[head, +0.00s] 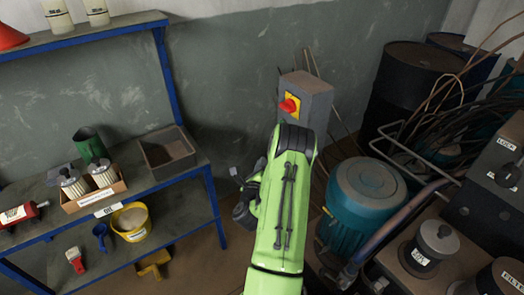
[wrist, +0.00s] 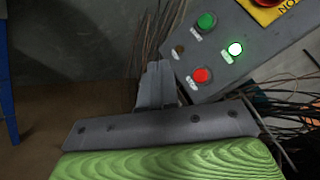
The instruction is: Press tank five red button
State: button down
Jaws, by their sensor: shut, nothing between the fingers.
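A grey control box (head: 311,100) stands near the back wall in the head view, with a red knob (head: 289,106) on a yellow plate. In the wrist view, the tilted grey panel (wrist: 263,57) carries a red button (wrist: 202,75), a green button (wrist: 206,20), a lit green lamp (wrist: 235,48) and a small dark brown lamp (wrist: 178,50). The red button's label seems to read STOP. My gripper (wrist: 158,68) is shut and empty, its tips just left of the red button in that picture; I cannot tell if they touch the panel. No tank number is readable.
A blue-framed shelf (head: 160,185) with tubs, cans and a grey bin (head: 167,152) stands at left. A teal drum-shaped unit (head: 362,195), black barrels (head: 405,85), cables and another machine (head: 480,215) crowd the right. Dark wires hang behind the panel.

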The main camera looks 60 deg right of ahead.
jog(key=shift+s+f, duration=0.1)
jog(key=shift+s, duration=0.05)
jog(key=s+d, duration=0.4)
jog(key=d, duration=0.4)
dwell(2.2)
jog(key=shift+s+d, duration=0.15)
jog(key=shift+d, duration=0.15)
jog(key=shift+s+d, duration=0.25)
jog(key=shift+d, duration=0.2)
dwell(0.8)
jog(key=shift+w+a+b, duration=0.3)
jog(key=shift+w+a, duration=0.1)
jog(key=shift+a, duration=0.35)
